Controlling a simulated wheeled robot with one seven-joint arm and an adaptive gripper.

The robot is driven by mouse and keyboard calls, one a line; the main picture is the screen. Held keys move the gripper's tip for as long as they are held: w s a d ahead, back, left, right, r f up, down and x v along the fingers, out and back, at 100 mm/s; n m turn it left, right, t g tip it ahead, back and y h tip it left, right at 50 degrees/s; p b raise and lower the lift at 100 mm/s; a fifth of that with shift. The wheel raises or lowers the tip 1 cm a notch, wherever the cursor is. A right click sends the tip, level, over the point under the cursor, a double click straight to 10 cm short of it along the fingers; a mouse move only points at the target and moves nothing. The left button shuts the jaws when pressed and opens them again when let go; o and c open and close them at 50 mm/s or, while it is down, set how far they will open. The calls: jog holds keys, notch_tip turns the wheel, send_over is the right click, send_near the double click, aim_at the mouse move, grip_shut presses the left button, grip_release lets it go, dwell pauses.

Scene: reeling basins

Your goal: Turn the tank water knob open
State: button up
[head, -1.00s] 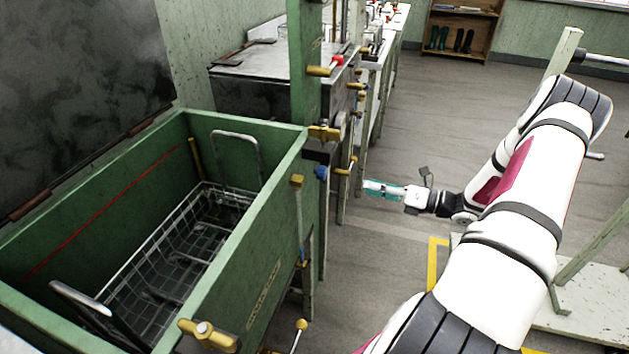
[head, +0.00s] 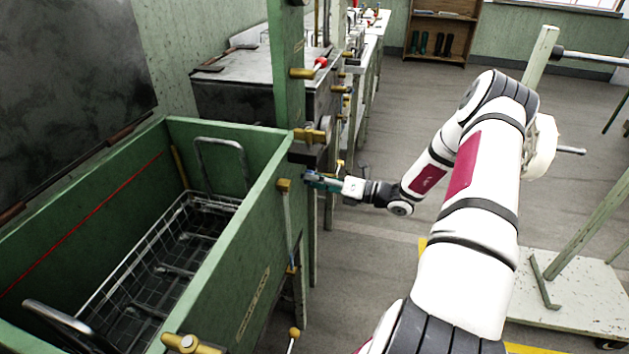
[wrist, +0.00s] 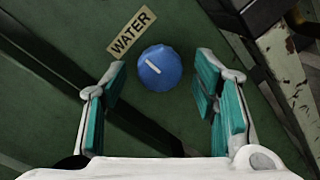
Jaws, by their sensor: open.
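The water knob (wrist: 159,69) is a round blue knob with a white line, on a green panel beside a WATER label (wrist: 131,31) in the wrist view. The line runs slantwise from upper left to lower right. My gripper (wrist: 160,82) is open, with one teal-padded finger on each side of the knob and a gap on both sides. In the head view my gripper (head: 312,180) is at the right corner of the green tank (head: 262,215). The blue knob (head: 311,176) is largely hidden there by the fingers.
A wire basket (head: 165,262) sits inside the tank. Brass valves (head: 310,135) stick out from the post just above my gripper, and another brass fitting (head: 284,185) is on the tank's side. A white-topped cart (head: 575,295) stands at the right. Floor between is clear.

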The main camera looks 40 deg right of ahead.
jog(key=shift+w+a, duration=0.2)
jog(key=shift+w, duration=0.05)
jog(key=c, duration=1.2)
jog(key=shift+o, duration=0.2)
jog(key=shift+n, duration=0.3)
jog(key=shift+w+d+f+n+y+b, duration=0.1)
jog(key=shift+n+y+b, duration=0.25)
jog(key=shift+n, duration=2.7)
jog(key=shift+s+d+n+y+b, duration=0.1)
jog(key=shift+n+y+b, duration=0.25)
jog(key=shift+n, duration=2.75)
jog(key=shift+w+d+f+n+y+b, duration=0.1)
jog(key=shift+n+y+b, duration=0.25)
jog(key=shift+n, duration=2.7)
